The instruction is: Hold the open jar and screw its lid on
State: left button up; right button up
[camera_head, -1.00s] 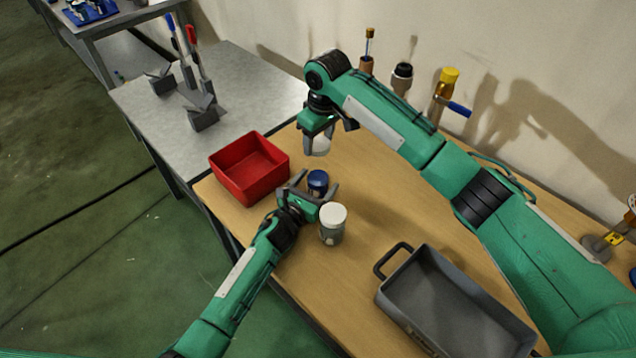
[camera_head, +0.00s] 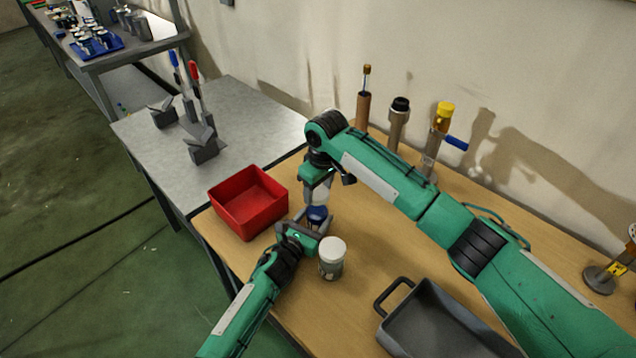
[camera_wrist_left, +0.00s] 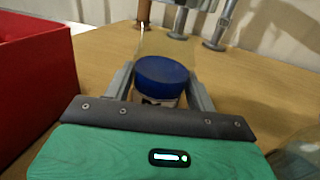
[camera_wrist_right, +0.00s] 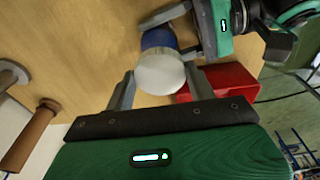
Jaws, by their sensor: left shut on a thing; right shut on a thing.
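A small jar with a dark blue top and a pale label (camera_wrist_left: 160,80) stands upright between the fingers of my left gripper (camera_head: 312,222), which is shut on it. In the head view its blue top (camera_head: 317,214) shows. My right gripper (camera_head: 321,190) points down from above and is shut on a pale, whitish round piece, seemingly the lid (camera_wrist_right: 160,73). That piece is right over the blue top. I cannot tell whether the two touch. In the right wrist view the pale piece partly covers the blue jar (camera_wrist_right: 157,38).
A white-topped jar (camera_head: 331,258) stands just right of my left gripper. A red bin (camera_head: 248,204) is close on the left. A grey handled tray (camera_head: 440,318) lies at the front right. Several tool holders (camera_head: 398,125) stand along the wall.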

aim_at(315, 192)
dwell(0.5)
jog(key=shift+f, duration=0.85)
jog(key=shift+f, duration=0.55)
pick_arm(q)
grip_shut()
pick_arm(e)
jog(key=m, duration=0.6)
jog(key=shift+a+h, duration=0.2)
jog(key=shift+h, duration=0.1)
jog(key=m, duration=0.5)
jog(key=shift+a+m+h, duration=0.15)
jog(key=shift+m+h, duration=0.15)
jog(key=shift+m, duration=0.1)
jog(key=m, duration=0.4)
jog(key=shift+h, duration=0.3)
jog(key=m, duration=0.4)
jog(key=shift+a, duration=0.15)
jog(key=m, duration=0.6)
jog(key=shift+w+g+h, duration=0.2)
jog(key=shift+g+h, duration=0.1)
jog(key=shift+g, duration=0.1)
